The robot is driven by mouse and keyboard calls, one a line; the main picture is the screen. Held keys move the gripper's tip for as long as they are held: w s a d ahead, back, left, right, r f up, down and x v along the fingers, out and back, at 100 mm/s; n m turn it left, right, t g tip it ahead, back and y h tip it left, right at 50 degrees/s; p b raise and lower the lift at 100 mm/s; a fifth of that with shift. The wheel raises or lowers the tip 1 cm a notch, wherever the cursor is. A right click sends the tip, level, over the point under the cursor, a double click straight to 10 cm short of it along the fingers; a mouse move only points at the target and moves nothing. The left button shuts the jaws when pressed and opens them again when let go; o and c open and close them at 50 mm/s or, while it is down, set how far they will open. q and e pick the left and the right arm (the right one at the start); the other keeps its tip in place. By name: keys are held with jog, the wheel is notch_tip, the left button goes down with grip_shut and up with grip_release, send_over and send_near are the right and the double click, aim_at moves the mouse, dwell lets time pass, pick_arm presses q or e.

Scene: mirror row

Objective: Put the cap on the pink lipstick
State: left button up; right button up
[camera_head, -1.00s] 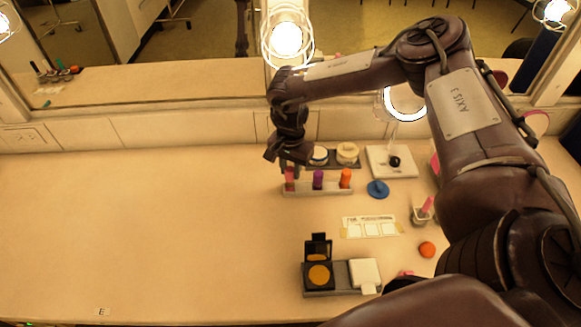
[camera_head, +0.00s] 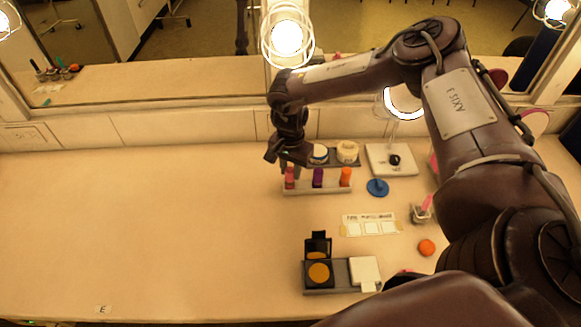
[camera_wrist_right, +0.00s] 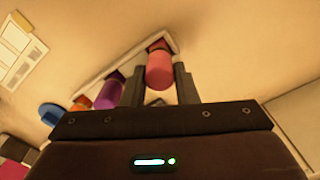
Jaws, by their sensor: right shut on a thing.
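The pink lipstick (camera_head: 289,182) stands at the left end of a pale holder (camera_head: 318,191), beside a purple lipstick (camera_head: 318,177) and an orange one (camera_head: 346,176). My right gripper (camera_head: 288,163) is directly above the pink lipstick, pointing down. In the right wrist view, its fingers (camera_wrist_right: 160,75) are shut on a pinkish cylinder, which looks like the cap (camera_wrist_right: 160,70). The cap is in line with the pink lipstick's place in the holder. The gripper and cap hide the joint, so I cannot tell how far it is seated. My left gripper is not in view.
Jars (camera_head: 347,152) stand right behind the holder. A blue disc (camera_head: 378,188), a white board (camera_head: 391,160), a paper strip (camera_head: 369,225) and an orange ball (camera_head: 426,248) lie to the right. A compact (camera_head: 318,271) is in front. The left tabletop is clear; a mirror is behind.

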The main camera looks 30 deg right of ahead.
jog(key=shift+f, duration=0.35)
dwell(0.6)
jog(key=o, duration=1.6)
jog(key=shift+c, duration=0.2)
jog(key=shift+r+p, duration=3.55)
jog(key=shift+p, duration=0.35)
grip_shut()
